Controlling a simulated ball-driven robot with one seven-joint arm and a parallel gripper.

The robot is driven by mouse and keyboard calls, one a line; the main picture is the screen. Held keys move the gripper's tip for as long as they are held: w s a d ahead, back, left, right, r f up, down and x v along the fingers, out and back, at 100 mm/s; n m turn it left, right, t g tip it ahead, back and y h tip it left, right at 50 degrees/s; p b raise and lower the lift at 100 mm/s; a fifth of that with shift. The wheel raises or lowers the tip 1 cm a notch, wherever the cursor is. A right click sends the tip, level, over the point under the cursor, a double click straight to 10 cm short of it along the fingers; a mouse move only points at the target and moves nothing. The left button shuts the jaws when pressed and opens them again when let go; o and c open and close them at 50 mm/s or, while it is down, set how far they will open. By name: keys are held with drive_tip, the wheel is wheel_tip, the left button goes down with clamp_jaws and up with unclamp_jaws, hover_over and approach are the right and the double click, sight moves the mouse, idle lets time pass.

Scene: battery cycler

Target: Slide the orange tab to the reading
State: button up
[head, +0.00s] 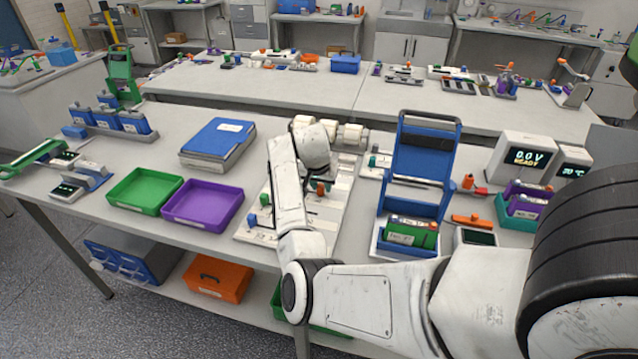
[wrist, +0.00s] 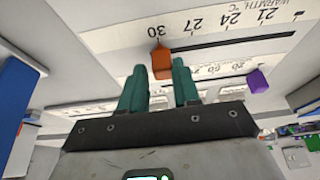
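In the wrist view the orange tab (wrist: 161,63) sits at the 30 end of a dark slot in a white scale panel (wrist: 110,37) marked WARMTH °C, with 21, 24, 27 and 30 printed. My gripper (wrist: 160,82) has two teal fingers, apart, with the tab just beyond and between their tips. I cannot tell whether either finger touches it. A purple tab (wrist: 257,81) sits on a second scale at the right. In the head view my arm covers part of the white slider board (head: 338,205), and my fingertips are not clear there.
A display (head: 528,157) reads 0.0 V READY; a smaller one (head: 572,170) beside it shows a °C value, partly hidden. A blue rack (head: 420,165) stands right of the board. Purple (head: 203,204) and green (head: 145,190) trays and a blue binder (head: 217,140) lie left.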

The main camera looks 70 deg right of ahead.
drive_tip(key=shift+o, duration=1.4)
drive_tip(key=shift+s+d, duration=0.1)
drive_tip(key=shift+s, duration=0.1)
drive_tip(key=shift+o, duration=0.5)
drive_tip(key=shift+w, duration=0.1)
drive_tip(key=b+v, duration=0.1)
drive_tip(key=v, duration=0.9)
drive_tip(key=shift+r, duration=0.4)
